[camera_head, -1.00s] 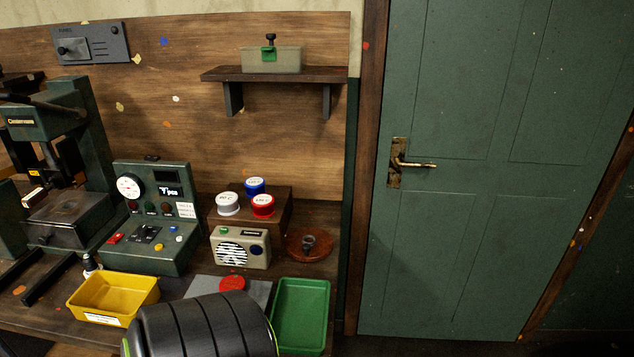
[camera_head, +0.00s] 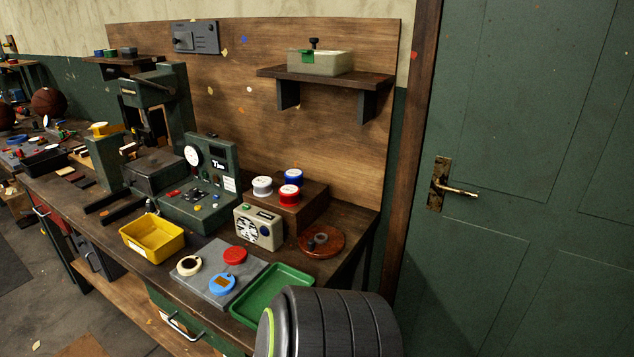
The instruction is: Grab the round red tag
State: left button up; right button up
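The round red tag (camera_head: 235,256) lies flat on a grey square plate (camera_head: 205,289) on the workbench. On the same plate, a blue round tag (camera_head: 222,284) lies in front of it and a cream round tag with a dark centre (camera_head: 189,265) lies to its left. Neither of my grippers is in view. A dark ribbed part of my own arm fills the lower right, well apart from the red tag.
A yellow bin (camera_head: 152,238) stands left of the plate and a green tray (camera_head: 272,296) right of it. Behind are a small radio (camera_head: 258,227), a green control box (camera_head: 198,196) and a brown dish (camera_head: 321,241). A green door (camera_head: 530,150) is at right.

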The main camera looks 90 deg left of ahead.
aim_at(235, 255)
jog(key=i+j+u, duration=0.1)
jog(key=u, duration=0.3)
jog(key=i+u, duration=0.45)
jog(key=i+l+u, duration=0.1)
jog(key=u, duration=0.3)
jog(key=i+l+u, duration=0.1)
jog(key=u, duration=0.35)
jog(key=i+l, duration=0.05)
jog(key=i, duration=0.05)
